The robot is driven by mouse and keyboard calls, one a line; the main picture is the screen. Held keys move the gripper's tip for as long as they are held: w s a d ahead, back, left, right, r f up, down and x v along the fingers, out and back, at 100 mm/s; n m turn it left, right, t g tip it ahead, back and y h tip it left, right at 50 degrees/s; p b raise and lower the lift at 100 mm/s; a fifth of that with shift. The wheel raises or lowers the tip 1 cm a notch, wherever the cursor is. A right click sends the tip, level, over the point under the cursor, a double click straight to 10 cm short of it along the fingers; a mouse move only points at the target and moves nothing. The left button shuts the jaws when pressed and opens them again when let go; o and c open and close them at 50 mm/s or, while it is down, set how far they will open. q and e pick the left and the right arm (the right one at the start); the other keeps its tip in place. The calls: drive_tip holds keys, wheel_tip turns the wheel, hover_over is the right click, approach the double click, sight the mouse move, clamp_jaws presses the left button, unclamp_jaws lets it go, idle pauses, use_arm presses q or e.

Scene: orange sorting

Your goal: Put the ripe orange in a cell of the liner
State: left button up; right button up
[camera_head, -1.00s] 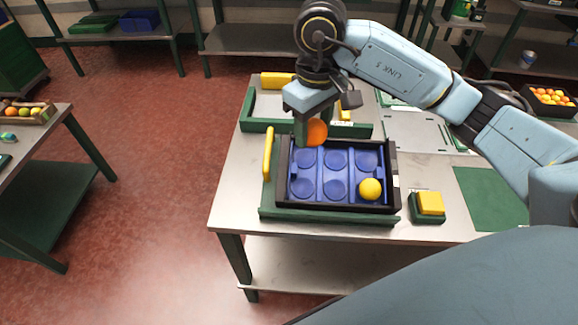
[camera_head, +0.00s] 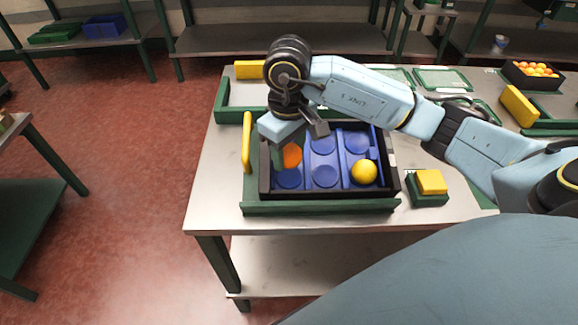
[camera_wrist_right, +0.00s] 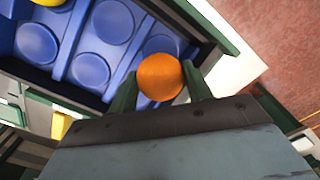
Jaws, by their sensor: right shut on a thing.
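The ripe orange (camera_head: 292,156) is held between the fingers of my right gripper (camera_wrist_right: 160,84). It also shows in the right wrist view (camera_wrist_right: 160,76), with a green finger on each side. The blue liner (camera_head: 306,170) has round cells and sits inside a black crate (camera_head: 330,194). The orange is at the liner's left column, around the back-left cell, which my gripper partly hides. I cannot tell whether it touches the liner. A yellow fruit (camera_head: 364,172) lies in the front-right cell. The other visible cells look empty. My left gripper is not in view.
The crate sits in a green frame with a yellow handle (camera_head: 246,143) at its left. A yellow block on a green base (camera_head: 430,182) stands to the right. A crate of oranges (camera_head: 533,73) is at the back right. The table's front left is bare.

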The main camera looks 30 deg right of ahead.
sight(289, 165)
wheel_tip(289, 165, down, 4)
drive_tip(key=shift+r, duration=0.1)
drive_tip(key=shift+f, duration=0.3)
drive_tip(key=o, duration=0.8)
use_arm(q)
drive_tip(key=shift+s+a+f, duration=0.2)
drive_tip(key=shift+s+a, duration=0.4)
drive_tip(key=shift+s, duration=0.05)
